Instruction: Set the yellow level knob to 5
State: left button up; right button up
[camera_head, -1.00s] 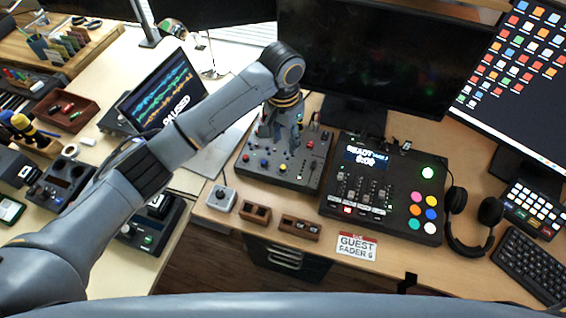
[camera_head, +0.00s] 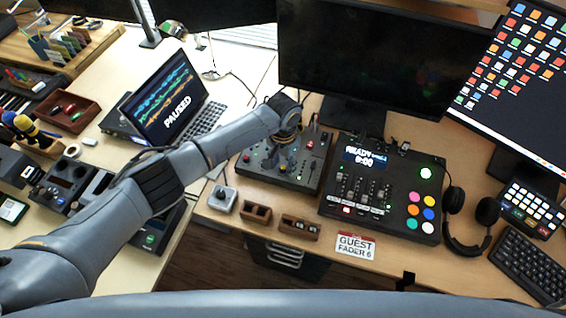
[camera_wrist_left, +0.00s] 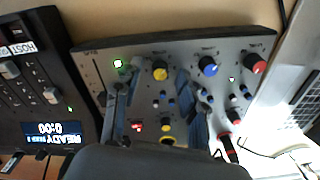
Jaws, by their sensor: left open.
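The grey control panel (camera_head: 254,178) lies on the desk, left of the black fader console. In the left wrist view the panel (camera_wrist_left: 100,58) shows a yellow knob (camera_wrist_left: 160,73) in its row of large knobs, beside a blue knob (camera_wrist_left: 208,67) and a red knob (camera_wrist_left: 254,65). A second yellow piece (camera_wrist_left: 167,140) shows lower down, close to my wrist. My left gripper (camera_wrist_left: 154,90) is open, with its fingers apart on either side of the yellow knob's column and nothing held. In the head view my left gripper hides part of the panel. Any printed numbers are too small to read.
The black fader console (camera_head: 386,195) stands to the right, with a monitor (camera_head: 375,60) behind. A small grey box with a knob (camera_head: 222,198) and two wooden trays (camera_head: 257,214) sit in front. An open laptop (camera_head: 162,98) stands at the left.

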pick_arm(q)
jog(key=shift+f, duration=0.3)
grip_shut()
